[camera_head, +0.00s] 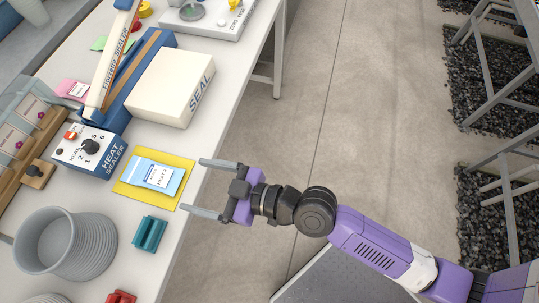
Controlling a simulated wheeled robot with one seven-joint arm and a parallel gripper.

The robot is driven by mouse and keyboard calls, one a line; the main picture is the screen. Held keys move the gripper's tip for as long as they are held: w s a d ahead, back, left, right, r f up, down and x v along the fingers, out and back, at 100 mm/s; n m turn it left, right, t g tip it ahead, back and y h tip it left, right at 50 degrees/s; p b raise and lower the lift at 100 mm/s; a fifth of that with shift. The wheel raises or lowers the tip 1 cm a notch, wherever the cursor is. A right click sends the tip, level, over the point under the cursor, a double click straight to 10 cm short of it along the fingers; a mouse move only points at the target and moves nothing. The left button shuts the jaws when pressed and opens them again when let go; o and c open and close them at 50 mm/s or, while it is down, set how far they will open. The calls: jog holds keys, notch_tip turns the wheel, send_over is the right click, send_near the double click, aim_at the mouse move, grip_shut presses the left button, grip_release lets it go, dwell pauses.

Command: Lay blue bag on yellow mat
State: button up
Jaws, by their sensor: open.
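The blue bag (165,175) is a flat, light-blue packet with a white label. It lies on the yellow mat (130,190), and yellow shows around its edges. The mat lies on the white table near its right edge. My gripper (206,188) is open and empty, with its two fingers pointing left toward the mat. The fingers are apart from the bag, just to its right near the table edge.
A heat sealer (93,150) and a white box marked SEAL (172,85) stand behind the mat. A teal clip-like object (149,234), a stack of grey pots (65,243) and a red object (121,297) are in front. The floor (350,100) right of the table is clear.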

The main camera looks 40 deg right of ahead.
jog(key=s+d+f+m+h, duration=0.25)
jog(key=s+d, duration=0.25)
jog(key=d, duration=0.3)
jog(key=s+d+r+m+t+h, duration=0.1)
jog(key=s+d+r+m+h, duration=0.1)
jog(key=s, duration=0.6)
jog(key=s+d+r+m+h, duration=0.2)
jog(key=s+d+r+h, duration=0.2)
jog(key=s, duration=0.5)
notch_tip(320, 180, up, 3)
jog(key=shift+s+d+f+t, duration=0.2)
jog(key=shift+d+t, duration=0.2)
jog(key=shift+d, duration=0.8)
